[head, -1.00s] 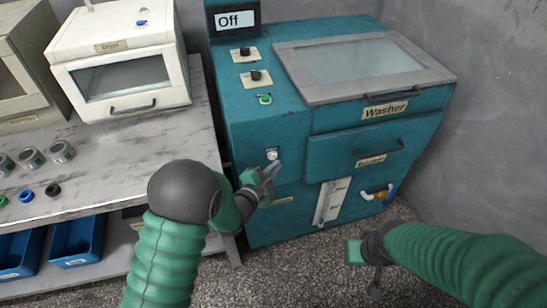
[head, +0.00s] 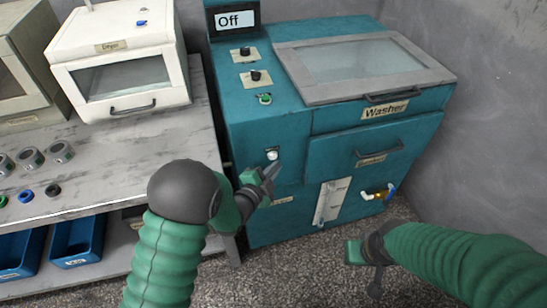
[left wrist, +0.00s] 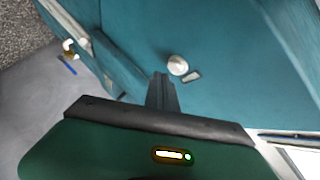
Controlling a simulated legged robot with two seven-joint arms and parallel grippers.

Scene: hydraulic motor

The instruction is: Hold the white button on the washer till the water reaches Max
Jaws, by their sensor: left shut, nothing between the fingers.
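The teal washer (head: 335,130) stands in the middle of the head view, its display (head: 236,20) reading "Off". The white button (head: 273,155) is on its front face, and it also shows in the left wrist view (left wrist: 178,65). My left gripper (head: 272,172) is shut and empty, its tips just below the button. In the left wrist view the closed fingers (left wrist: 161,90) are just beside the button; I cannot tell whether they touch it. The level gauge (head: 331,202) is low on the front; its water level is too small to read. My right gripper (head: 372,280) is low at right, its fingers unclear.
A white dryer-like box (head: 120,60) stands on the grey table (head: 130,150) at left, with several metal rings and blue bins (head: 78,240) below. Bare floor lies in front.

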